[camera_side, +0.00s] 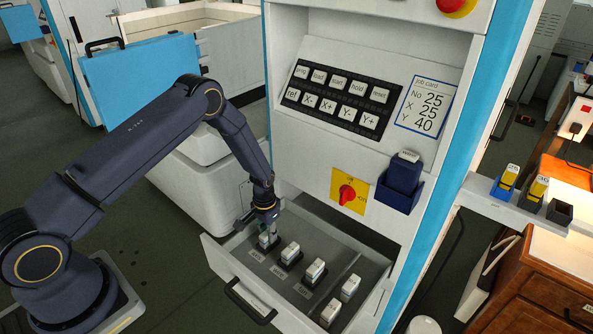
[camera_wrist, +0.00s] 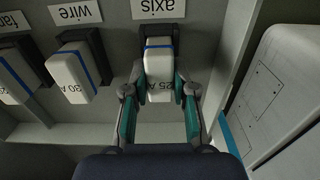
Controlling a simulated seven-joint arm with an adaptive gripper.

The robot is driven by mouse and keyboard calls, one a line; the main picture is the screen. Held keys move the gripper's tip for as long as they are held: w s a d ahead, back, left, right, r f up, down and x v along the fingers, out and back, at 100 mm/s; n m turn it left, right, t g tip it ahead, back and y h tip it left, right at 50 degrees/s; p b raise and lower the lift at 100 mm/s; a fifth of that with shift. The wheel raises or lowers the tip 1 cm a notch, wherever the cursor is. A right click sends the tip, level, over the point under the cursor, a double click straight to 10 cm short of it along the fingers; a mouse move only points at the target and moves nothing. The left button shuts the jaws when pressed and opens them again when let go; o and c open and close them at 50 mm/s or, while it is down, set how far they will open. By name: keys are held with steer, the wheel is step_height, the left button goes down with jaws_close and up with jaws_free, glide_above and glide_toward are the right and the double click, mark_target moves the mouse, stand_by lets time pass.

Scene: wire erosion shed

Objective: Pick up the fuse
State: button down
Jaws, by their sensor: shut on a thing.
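The white 25 A fuse (camera_wrist: 158,62) with a blue stripe sits in the dark holder marked "axis" in the wrist view. It is the leftmost fuse (camera_side: 264,240) in the open drawer in the side view. My gripper (camera_wrist: 160,88) is shut on this fuse, with one teal-padded finger on each side. In the side view my gripper (camera_side: 266,228) points down over it. The fuse appears still seated in its holder.
A third fuse (camera_side: 315,270) stands in the row. Two more white fuses (camera_side: 350,287) (camera_side: 330,312) lie in the drawer's right part. The drawer wall (camera_side: 235,285) rises in front. The cabinet carries a red rotary switch (camera_side: 347,194), a blue holder (camera_side: 402,182) and a job card (camera_side: 425,106).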

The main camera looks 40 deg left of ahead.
steer(key=shift+r, duration=0.1)
step_height(320, 180, up, 17)
steer(key=w+d, duration=0.1)
steer(key=d, duration=0.1)
steer(key=s+r, duration=0.4)
steer(key=r, duration=0.2)
glide_above(267, 232)
step_height(267, 232, down, 13)
steer(key=shift+f, duration=0.1)
